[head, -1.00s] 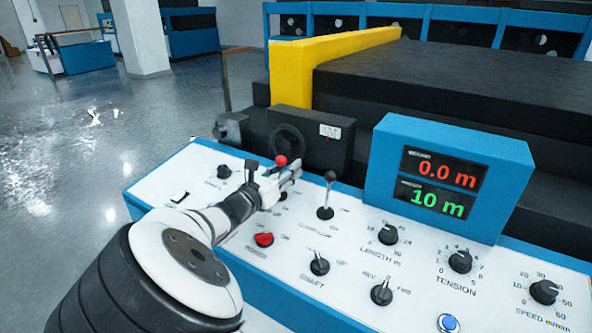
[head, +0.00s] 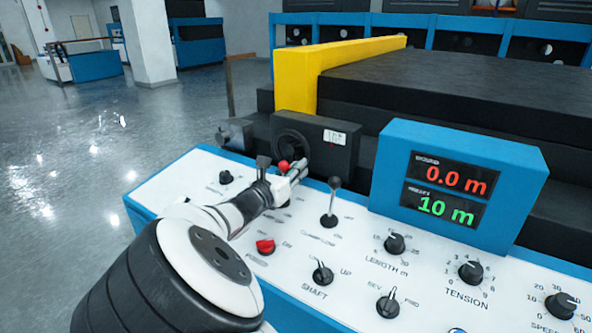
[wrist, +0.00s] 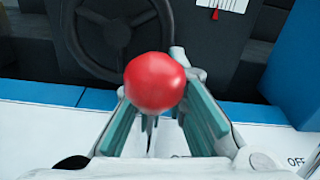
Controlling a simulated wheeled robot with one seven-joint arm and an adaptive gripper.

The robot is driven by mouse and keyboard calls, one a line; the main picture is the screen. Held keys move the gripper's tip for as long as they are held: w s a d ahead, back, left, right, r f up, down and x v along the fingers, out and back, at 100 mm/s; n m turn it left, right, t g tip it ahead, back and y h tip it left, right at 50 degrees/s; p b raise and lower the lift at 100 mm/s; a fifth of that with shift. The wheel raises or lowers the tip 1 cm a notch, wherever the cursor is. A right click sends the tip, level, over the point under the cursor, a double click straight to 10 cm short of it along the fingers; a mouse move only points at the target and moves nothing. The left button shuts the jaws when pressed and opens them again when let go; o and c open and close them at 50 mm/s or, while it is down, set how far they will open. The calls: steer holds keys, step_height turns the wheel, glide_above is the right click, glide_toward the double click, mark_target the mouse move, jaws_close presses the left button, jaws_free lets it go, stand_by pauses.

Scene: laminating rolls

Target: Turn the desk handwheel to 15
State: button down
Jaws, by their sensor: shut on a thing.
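The black desk handwheel (head: 291,146) is on the front of a dark box behind the panel; it also shows in the wrist view (wrist: 110,33). Its red ball knob (head: 284,166) is at the wheel's lower edge. In the wrist view the red knob (wrist: 155,83) sits between the teal finger pads of my gripper (wrist: 158,122), which is shut on it. In the head view my gripper (head: 292,176) reaches the knob from the front. A white scale (head: 334,138) is right of the wheel; its red pointer shows in the wrist view, but its numbers are unreadable.
A clamp lever (head: 332,202) with a black knob stands right of my gripper. A red power switch (head: 265,246) and several black dials are on the white panel (head: 300,235). A blue display box (head: 455,140) reads 0.0 m and 10 m.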

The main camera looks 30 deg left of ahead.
steer(key=shift+a+f+m+b, duration=0.2)
steer(key=shift+f+m+b, duration=0.2)
steer(key=shift+m, duration=0.4)
steer(key=shift+a+f+m+b, duration=0.15)
steer(key=shift+f+m+b, duration=0.25)
steer(key=shift+m, duration=0.4)
steer(key=shift+r, duration=0.1)
steer(key=c, duration=1.6)
jaws_free()
steer(key=shift+s+a, duration=0.15)
steer(key=shift+s, duration=1.75)
steer(key=shift+s+a, duration=0.15)
steer(key=shift+s, duration=1.7)
